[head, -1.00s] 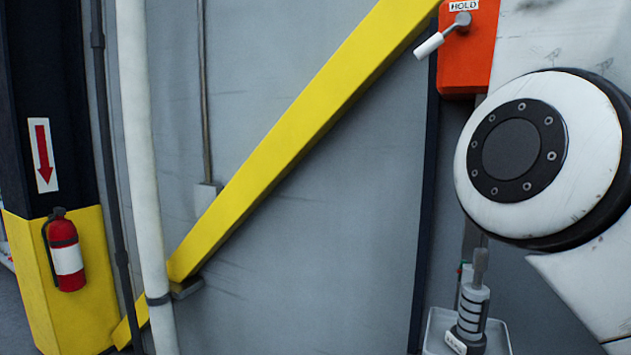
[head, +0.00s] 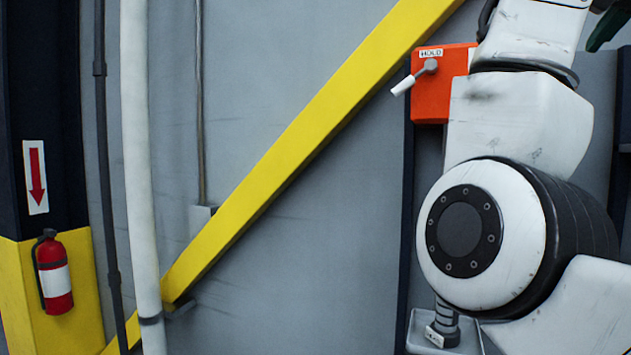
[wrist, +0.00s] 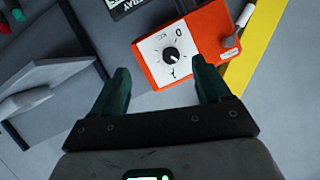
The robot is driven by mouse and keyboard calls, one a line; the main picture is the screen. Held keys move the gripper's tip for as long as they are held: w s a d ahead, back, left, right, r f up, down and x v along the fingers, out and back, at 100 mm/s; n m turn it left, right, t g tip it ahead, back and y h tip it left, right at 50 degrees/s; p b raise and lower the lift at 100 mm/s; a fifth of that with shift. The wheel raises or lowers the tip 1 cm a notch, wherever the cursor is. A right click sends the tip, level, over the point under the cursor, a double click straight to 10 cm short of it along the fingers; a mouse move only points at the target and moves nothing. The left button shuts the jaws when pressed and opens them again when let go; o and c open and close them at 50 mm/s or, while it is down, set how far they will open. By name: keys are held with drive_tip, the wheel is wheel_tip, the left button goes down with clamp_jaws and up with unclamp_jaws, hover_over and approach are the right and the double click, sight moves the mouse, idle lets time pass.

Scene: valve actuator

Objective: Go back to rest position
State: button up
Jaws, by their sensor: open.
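My gripper (wrist: 160,90) shows in the wrist view with its two dark green fingers spread apart and nothing between them. Beyond the fingertips is an orange box (wrist: 222,28) with a white dial plate and a black knob (wrist: 171,55); the fingers look apart from it. The orange box (head: 435,105) also shows in the head view, with a "HOLD" label and a white-handled lever (head: 413,80) on its side. My white arm covers the box's right part. In the head view only a dark green piece at the top right edge may belong to my gripper.
A yellow diagonal beam (head: 300,130) crosses the grey wall. A white pipe (head: 142,180) and a red fire extinguisher (head: 53,272) stand at the left. A tray (head: 420,335) with a cylindrical part sits below my arm. A grey panel with buttons (wrist: 18,15) shows in the wrist view.

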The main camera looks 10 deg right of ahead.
drive_tip(key=w+a+f+n+g, duration=0.1)
drive_tip(key=w+f, duration=0.4)
drive_tip(key=f, duration=0.7)
drive_tip(key=w+a+f+n+g, duration=0.1)
drive_tip(key=w+f, duration=0.4)
drive_tip(key=f, duration=0.6)
wheel_tip(320, 180, down, 29)
drive_tip(key=s+a+n+g+y+b, duration=0.1)
drive_tip(key=s+a+n+g+y, duration=0.1)
drive_tip(key=n+g, duration=0.1)
drive_tip(key=s+a+f+n+g+y, duration=0.1)
drive_tip(key=s+a+f, duration=0.1)
drive_tip(key=s+f, duration=0.75)
drive_tip(key=s+a+f+n+g+y, duration=0.1)
drive_tip(key=s+a+f+g, duration=0.1)
drive_tip(key=s+f, duration=0.8)
drive_tip(key=s+a+f+n+g+y, duration=0.1)
drive_tip(key=s+a+f+g, duration=0.2)
drive_tip(key=s+f, duration=1)
drive_tip(key=s+a, duration=0.1)
drive_tip(key=s, duration=0.2)
drive_tip(key=shift+s+a+f+y+b, duration=0.35)
drive_tip(key=shift+a+y+b, duration=0.05)
